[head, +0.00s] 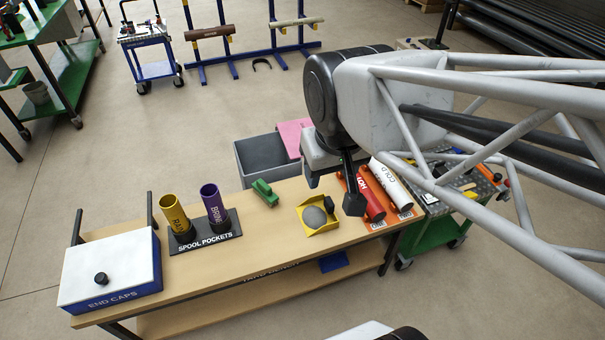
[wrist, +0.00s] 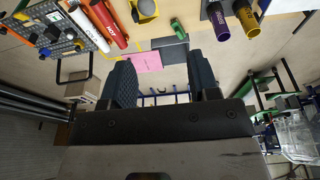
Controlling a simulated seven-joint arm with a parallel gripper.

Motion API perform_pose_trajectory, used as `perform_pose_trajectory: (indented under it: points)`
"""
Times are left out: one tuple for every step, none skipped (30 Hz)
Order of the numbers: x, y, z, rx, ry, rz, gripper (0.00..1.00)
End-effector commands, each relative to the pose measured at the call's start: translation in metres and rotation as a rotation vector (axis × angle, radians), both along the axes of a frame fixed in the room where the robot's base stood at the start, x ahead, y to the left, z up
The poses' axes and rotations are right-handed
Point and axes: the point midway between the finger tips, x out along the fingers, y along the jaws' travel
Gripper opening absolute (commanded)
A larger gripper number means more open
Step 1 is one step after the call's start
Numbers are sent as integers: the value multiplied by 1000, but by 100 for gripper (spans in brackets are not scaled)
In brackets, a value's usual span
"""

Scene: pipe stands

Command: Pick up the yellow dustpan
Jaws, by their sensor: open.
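The yellow dustpan (head: 325,227) lies on the wooden workbench (head: 262,236), right of its middle. A grey rounded object (head: 314,216) sits in the pan, and a dark knob-like part stands at its right side. My gripper (head: 333,191) is above and just behind the dustpan in the head view, apart from it. In the wrist view, my gripper (wrist: 160,62) has its two dark fingers spread with nothing between them. The dustpan (wrist: 146,18) shows at the top edge there, partly cut off, beyond the fingertips.
A red pipe (head: 371,200) and a white pipe (head: 392,183) lie close right of the dustpan. A green brush-like block (head: 264,193) is to its left, then yellow and purple cups in a dark holder (head: 206,236). A grey bin (head: 263,158) stands behind the bench.

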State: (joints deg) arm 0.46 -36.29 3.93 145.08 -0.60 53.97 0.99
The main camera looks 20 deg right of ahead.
Motion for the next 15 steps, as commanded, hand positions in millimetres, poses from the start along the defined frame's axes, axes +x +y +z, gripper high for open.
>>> perform_pose_trajectory:
  points:
    - [0,0,0,0,0,0,55]
    - [0,0,0,0,0,0,55]
    - [0,0,0,0,0,0,55]
    - [0,0,0,0,0,0,55]
    - [1,0,0,0,1,0,55]
    - [2,0,-1,0,1,0,55]
    - [3,-1,-1,0,2,0,55]
    - [5,-1,-1,-1,3,0,55]
    - [8,-1,-2,-1,5,0,55]
    - [10,-2,-3,-1,6,0,55]
    - [13,-2,-4,-1,9,0,55]
    - [18,-3,-6,-2,12,-1,55]
    - [22,-4,-8,-2,15,-1,55]
    - [27,-5,-10,-3,17,-1,55]
    - [34,-7,-12,-4,20,0,55]
